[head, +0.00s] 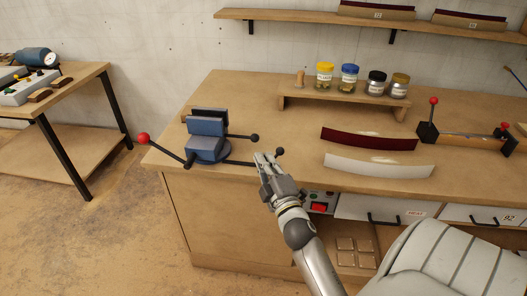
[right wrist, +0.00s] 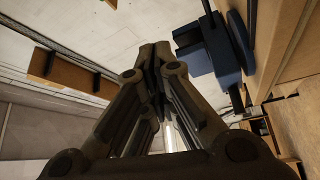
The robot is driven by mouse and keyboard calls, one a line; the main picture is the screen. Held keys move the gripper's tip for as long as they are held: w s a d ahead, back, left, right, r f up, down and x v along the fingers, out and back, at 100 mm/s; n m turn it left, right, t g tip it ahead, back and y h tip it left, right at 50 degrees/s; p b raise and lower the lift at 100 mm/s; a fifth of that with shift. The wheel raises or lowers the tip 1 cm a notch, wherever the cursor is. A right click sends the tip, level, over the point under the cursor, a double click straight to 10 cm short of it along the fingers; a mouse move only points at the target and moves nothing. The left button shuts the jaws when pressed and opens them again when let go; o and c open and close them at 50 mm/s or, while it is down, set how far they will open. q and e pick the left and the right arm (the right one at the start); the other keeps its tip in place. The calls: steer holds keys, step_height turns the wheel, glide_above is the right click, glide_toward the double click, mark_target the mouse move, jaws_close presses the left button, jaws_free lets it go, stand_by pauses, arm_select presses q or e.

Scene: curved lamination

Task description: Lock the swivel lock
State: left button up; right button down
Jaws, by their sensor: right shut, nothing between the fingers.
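A blue bench vise (head: 207,150) stands at the left front corner of the workbench. A lever with a red ball (head: 144,139) sticks out to its left. A bar with a black knob (head: 255,138) reaches right from its upper part. A lower bar ends in another black knob (head: 280,151). I cannot tell which of these is the swivel lock. My right gripper (head: 265,159) is shut and empty at the front edge, beside the lower bar; I cannot tell if they touch. The right wrist view shows its closed fingers (right wrist: 155,62) with the blue vise (right wrist: 212,48) to the right.
The workbench (head: 250,107) holds a dark red curved strip (head: 368,139) and a white curved strip (head: 380,166) to the right. A small riser (head: 340,104) with several jars stands behind. Another clamp (head: 470,134) sits far right. A side table (head: 70,88) stands left across a gap.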

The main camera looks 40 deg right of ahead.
arm_select(q)
steer(key=shift+d+f+b, duration=0.25)
steer(key=shift+d+f, duration=0.05)
steer(key=shift+d, duration=0.3)
steer(key=shift+d+f+b, duration=0.2)
steer(key=shift+d+f, duration=0.1)
steer(key=shift+d, duration=0.25)
arm_select(e)
steer(key=s, duration=0.1)
steer(key=s+a+f, duration=0.1)
steer(key=s+f, duration=0.1)
steer(key=s, duration=0.1)
steer(key=shift+s+a, duration=0.1)
steer(key=shift+a, duration=0.1)
arm_select(q)
steer(key=shift+a, duration=0.35)
arm_select(e)
steer(key=shift+f, duration=0.1)
